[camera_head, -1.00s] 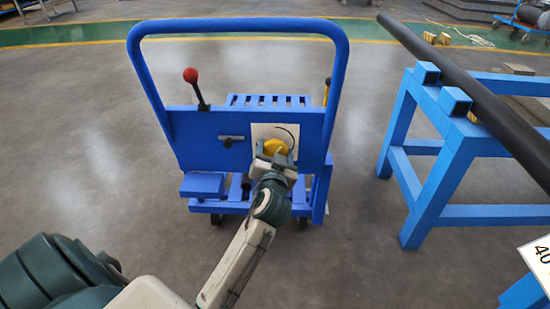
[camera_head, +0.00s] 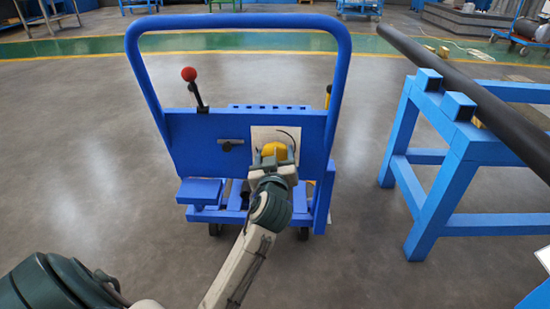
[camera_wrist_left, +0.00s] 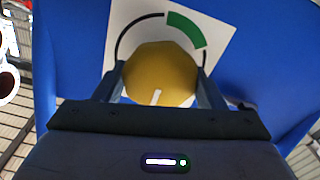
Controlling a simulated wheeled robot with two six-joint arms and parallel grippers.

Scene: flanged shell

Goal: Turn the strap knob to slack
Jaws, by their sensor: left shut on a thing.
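The yellow strap knob (camera_head: 275,150) sits on a white dial plate (camera_head: 288,133) on the blue panel of the cart. In the left wrist view the knob (camera_wrist_left: 160,73) fills the space between the fingers of my left gripper (camera_wrist_left: 160,88), which is shut on it. A white pointer mark on the knob points down toward the gripper body. The dial plate (camera_wrist_left: 220,30) carries a black arc and a green segment at its upper right. The pointer is away from the green segment. My right gripper is not in view.
The blue cart (camera_head: 190,140) has a tall handle frame, a red-topped lever (camera_head: 190,75) and a small dark T-handle (camera_head: 230,144). A blue trestle (camera_head: 455,160) bearing a long dark pipe (camera_head: 470,85) stands to the right. Bare floor lies between them.

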